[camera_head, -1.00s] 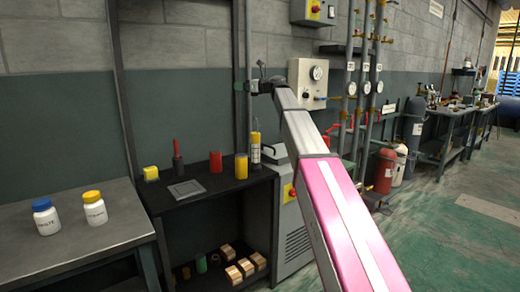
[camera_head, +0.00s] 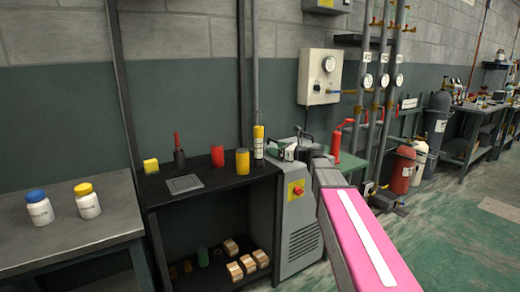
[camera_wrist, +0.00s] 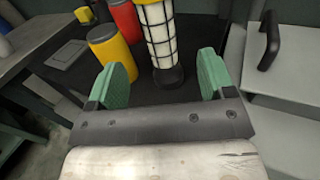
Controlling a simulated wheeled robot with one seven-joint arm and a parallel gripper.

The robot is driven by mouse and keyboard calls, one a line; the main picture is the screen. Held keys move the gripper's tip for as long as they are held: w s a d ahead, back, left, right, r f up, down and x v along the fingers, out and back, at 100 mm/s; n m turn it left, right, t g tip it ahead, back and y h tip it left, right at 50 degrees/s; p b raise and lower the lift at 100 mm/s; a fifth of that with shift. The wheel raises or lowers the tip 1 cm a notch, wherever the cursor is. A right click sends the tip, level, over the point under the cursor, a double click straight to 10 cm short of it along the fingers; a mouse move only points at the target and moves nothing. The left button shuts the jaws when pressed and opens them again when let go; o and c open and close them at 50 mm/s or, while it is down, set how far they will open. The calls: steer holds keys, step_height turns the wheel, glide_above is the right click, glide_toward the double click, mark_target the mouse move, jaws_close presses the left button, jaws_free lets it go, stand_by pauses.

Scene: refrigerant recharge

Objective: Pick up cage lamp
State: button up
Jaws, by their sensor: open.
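The cage lamp (camera_head: 258,143) stands upright near the right end of the black shelf's top, with a yellow upper part and black base. In the wrist view the lamp (camera_wrist: 160,38) shows a white body behind a dark grid, with its top cut off by the frame. My gripper (camera_wrist: 165,80) is open and empty, with one green finger pad on each side of the lamp's base in the picture. The lamp appears ahead of the pads, and I see no contact. In the head view my gripper (camera_head: 280,152) is just right of the lamp.
A yellow can (camera_head: 242,161) and a red can (camera_head: 217,155) stand close to the lamp's left. A grey plate (camera_head: 184,184) lies on the black shelf (camera_head: 215,184). A grey machine (camera_head: 300,235) stands right of it. Two bottles stand on the left table (camera_head: 100,225).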

mark_target(262, 144)
steer(key=shift+r+x, duration=0.15)
steer(key=shift+x, duration=2.4)
steer(key=shift+r+x, duration=0.15)
steer(key=shift+x, duration=2.4)
steer(key=shift+s, duration=0.1)
steer(key=c, duration=1.2)
